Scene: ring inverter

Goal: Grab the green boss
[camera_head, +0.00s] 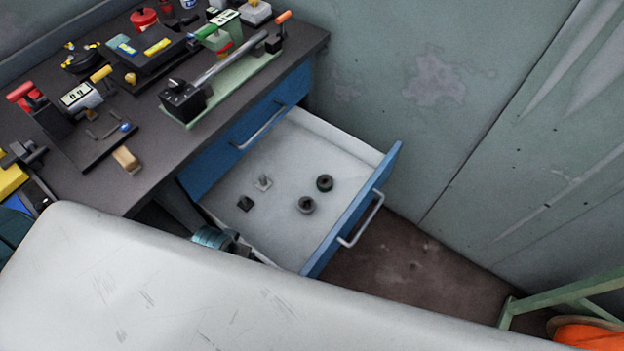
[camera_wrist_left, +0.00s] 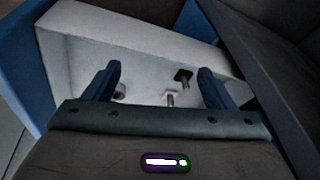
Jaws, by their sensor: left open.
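My left gripper (camera_wrist_left: 158,75) is open in the left wrist view, its two dark blue fingers apart over the open drawer (camera_head: 285,225). Between the fingers, beyond the tips, lie a light grey post-like part (camera_wrist_left: 170,98) and a dark square part (camera_wrist_left: 183,75). A round part (camera_wrist_left: 118,92) is partly hidden by the left finger. In the head view the drawer floor holds the light part (camera_head: 263,183), the dark square part (camera_head: 245,203) and two dark rings (camera_head: 306,205) (camera_head: 324,183). No part in the drawer looks clearly green. My right gripper is not in view.
The drawer's blue front (camera_head: 355,210) and its handle (camera_head: 362,220) stand out from the workbench (camera_head: 120,195). The bench carries several tools and fixtures, including a lever on a pale green base (camera_head: 225,88). A wall is behind. An orange object (camera_head: 590,336) is at lower right.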

